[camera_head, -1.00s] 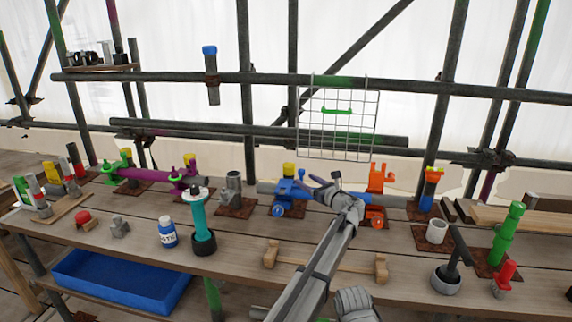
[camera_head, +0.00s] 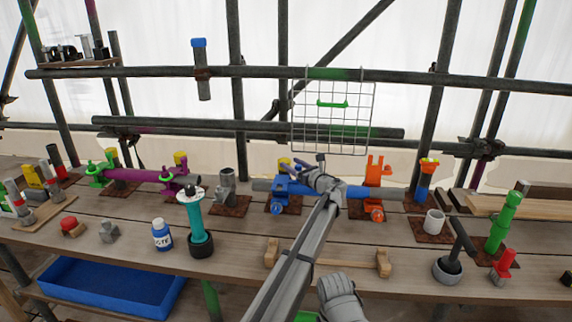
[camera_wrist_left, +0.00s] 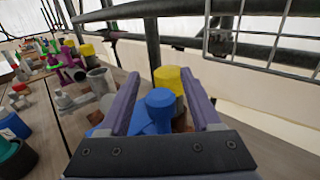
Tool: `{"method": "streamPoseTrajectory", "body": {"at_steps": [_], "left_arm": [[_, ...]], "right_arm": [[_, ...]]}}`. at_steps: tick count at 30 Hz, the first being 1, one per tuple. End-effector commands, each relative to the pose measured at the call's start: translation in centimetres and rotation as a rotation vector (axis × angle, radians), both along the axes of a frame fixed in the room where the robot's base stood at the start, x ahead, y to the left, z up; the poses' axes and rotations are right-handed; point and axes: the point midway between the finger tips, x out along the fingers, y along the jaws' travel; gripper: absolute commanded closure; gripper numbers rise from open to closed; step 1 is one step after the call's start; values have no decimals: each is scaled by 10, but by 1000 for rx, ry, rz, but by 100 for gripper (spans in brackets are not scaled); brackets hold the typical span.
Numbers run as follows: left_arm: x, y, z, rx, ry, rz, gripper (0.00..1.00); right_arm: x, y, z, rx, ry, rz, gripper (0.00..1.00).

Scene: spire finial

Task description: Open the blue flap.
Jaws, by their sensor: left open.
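A blue clamp (camera_head: 288,188) sits on a grey pipe at the middle of the bench, with a blue knob low at its front and a yellow cap behind it. Its flap cannot be told apart clearly from the rest of it. My left gripper (camera_head: 309,164) is over the clamp's right side and partly covers it. In the left wrist view the open fingers of my left gripper (camera_wrist_left: 160,110) stand either side of a blue knobbed part (camera_wrist_left: 158,112), with the yellow cap (camera_wrist_left: 170,80) just beyond. Contact cannot be told. My right gripper is not in view.
An orange clamp (camera_head: 374,178) stands close to the right on the same pipe line. A grey upright fitting (camera_head: 227,186) is to the left. A wire grid (camera_head: 334,130) hangs behind.

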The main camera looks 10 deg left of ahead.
Motion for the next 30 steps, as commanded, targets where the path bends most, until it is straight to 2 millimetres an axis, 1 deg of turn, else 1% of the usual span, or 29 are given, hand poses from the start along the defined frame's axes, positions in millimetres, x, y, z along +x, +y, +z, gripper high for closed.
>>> {"method": "streamPoseTrajectory", "body": {"at_steps": [7, 24, 30], "left_arm": [[0, 0, 0, 0, 0, -1, 36], [0, 0, 0, 0, 0, -1, 100], [0, 0, 0, 0, 0, -1, 100]], "right_arm": [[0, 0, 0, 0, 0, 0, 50], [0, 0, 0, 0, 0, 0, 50], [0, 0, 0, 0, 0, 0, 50]]}}
